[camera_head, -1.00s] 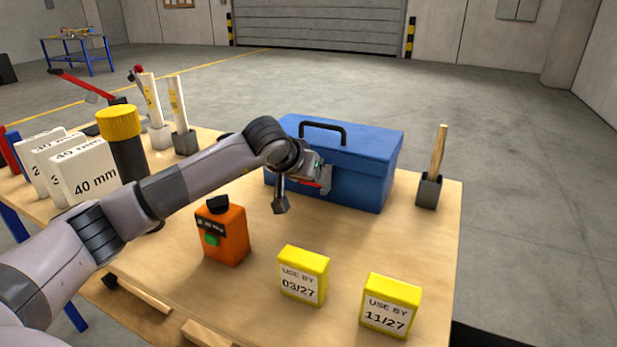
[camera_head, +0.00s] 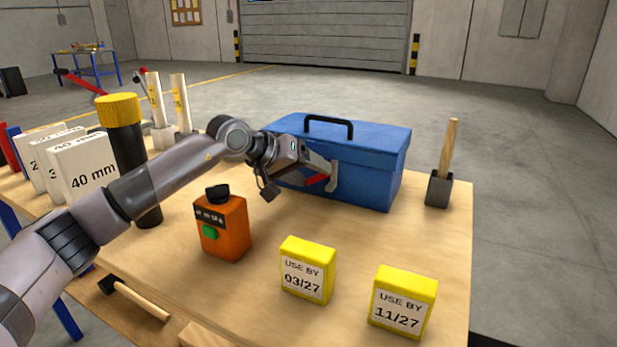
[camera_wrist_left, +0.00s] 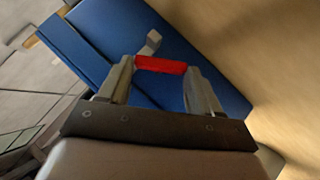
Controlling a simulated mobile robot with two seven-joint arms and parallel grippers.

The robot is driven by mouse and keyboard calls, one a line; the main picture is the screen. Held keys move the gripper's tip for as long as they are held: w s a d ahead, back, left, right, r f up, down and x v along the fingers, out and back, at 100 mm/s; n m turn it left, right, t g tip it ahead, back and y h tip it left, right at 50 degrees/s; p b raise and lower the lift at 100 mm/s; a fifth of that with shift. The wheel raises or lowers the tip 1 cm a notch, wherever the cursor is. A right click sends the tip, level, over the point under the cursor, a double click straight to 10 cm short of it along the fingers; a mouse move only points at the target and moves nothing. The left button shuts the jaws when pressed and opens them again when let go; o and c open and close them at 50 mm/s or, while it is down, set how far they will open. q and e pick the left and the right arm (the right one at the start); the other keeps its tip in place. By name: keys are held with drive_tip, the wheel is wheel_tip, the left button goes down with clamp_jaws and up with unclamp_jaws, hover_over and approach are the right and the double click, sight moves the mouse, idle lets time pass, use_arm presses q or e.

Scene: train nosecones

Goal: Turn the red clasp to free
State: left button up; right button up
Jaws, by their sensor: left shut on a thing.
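The blue toolbox (camera_head: 365,170) with a black handle stands at the back of the table. The red clasp (camera_head: 317,180) is on its front face, beside a grey metal piece (camera_head: 333,177). My left gripper (camera_head: 322,172) is at the toolbox front. In the left wrist view the red clasp (camera_wrist_left: 160,65) lies between the two fingers of the left gripper (camera_wrist_left: 160,75), and the blue toolbox (camera_wrist_left: 90,45) is behind it. The fingers are shut on the clasp. My right gripper is in neither view.
An orange bottle (camera_head: 222,228) and two yellow boxes (camera_head: 307,270) (camera_head: 402,302) stand in front of the toolbox. A black holder with a wooden handle (camera_head: 439,189) is to its right. A yellow-capped cylinder (camera_head: 125,150) and white boxes (camera_head: 83,168) stand left.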

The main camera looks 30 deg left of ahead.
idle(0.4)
use_arm(q)
drive_tip(key=o, duration=1.1)
drive_tip(key=shift+c, duration=0.2)
drive_tip(key=v, duration=0.7)
